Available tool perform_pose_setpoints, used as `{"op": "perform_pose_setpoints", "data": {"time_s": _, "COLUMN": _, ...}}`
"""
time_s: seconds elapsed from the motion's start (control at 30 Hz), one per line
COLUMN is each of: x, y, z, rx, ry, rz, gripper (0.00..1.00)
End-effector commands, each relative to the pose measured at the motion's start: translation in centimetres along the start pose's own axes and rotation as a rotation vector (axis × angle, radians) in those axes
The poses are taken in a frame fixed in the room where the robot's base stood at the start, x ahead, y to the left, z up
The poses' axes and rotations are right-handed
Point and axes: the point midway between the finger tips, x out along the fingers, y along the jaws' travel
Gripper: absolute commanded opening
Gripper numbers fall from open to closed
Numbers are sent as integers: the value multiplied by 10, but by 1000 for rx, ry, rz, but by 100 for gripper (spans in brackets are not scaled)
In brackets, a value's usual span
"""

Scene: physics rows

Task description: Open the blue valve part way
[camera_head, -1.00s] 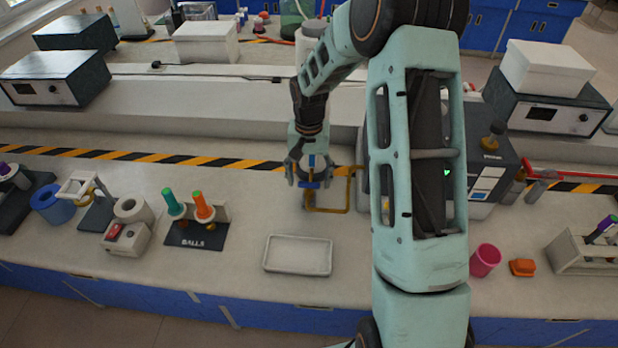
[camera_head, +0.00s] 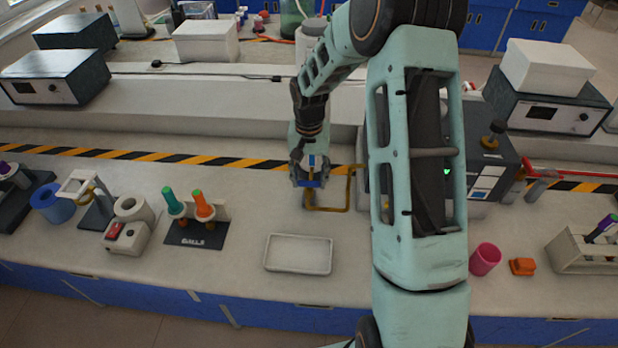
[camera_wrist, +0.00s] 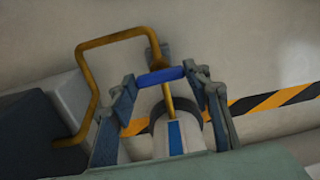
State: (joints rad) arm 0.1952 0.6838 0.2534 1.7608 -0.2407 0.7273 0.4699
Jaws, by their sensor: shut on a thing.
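The blue valve handle (camera_wrist: 161,76) is a short bar on a brass-coloured pipe (camera_wrist: 104,42). In the wrist view it lies crosswise between the fingers of my gripper (camera_wrist: 165,82), one finger at each end. My gripper is shut on the handle. In the head view my gripper (camera_head: 310,180) points down over the valve, and the blue handle (camera_head: 313,185) shows only in part between the fingers. The pipe (camera_head: 349,190) runs right to a dark machine (camera_head: 488,165). A white cylinder with a blue stripe (camera_wrist: 175,136) stands below the handle in the wrist view.
A white tray (camera_head: 298,271) lies in front of the valve. A pink cup (camera_head: 485,259) and orange block (camera_head: 522,267) are right of my arm. Bench space around the tray is clear.

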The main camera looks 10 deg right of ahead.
Motion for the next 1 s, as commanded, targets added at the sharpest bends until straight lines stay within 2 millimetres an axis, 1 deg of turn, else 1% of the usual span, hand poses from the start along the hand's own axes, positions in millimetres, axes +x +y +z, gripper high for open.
{"op": "perform_pose_setpoints", "data": {"time_s": 0.27, "x": 0, "y": 0, "z": 0, "rx": -154, "ry": 1, "rz": 0, "gripper": 20}}
{"op": "perform_pose_setpoints", "data": {"time_s": 0.7, "x": 0, "y": 0, "z": 0, "rx": -525, "ry": 1, "rz": -1, "gripper": 20}}
{"op": "perform_pose_setpoints", "data": {"time_s": 1.0, "x": 0, "y": 0, "z": 0, "rx": -698, "ry": 1, "rz": 0, "gripper": 20}}
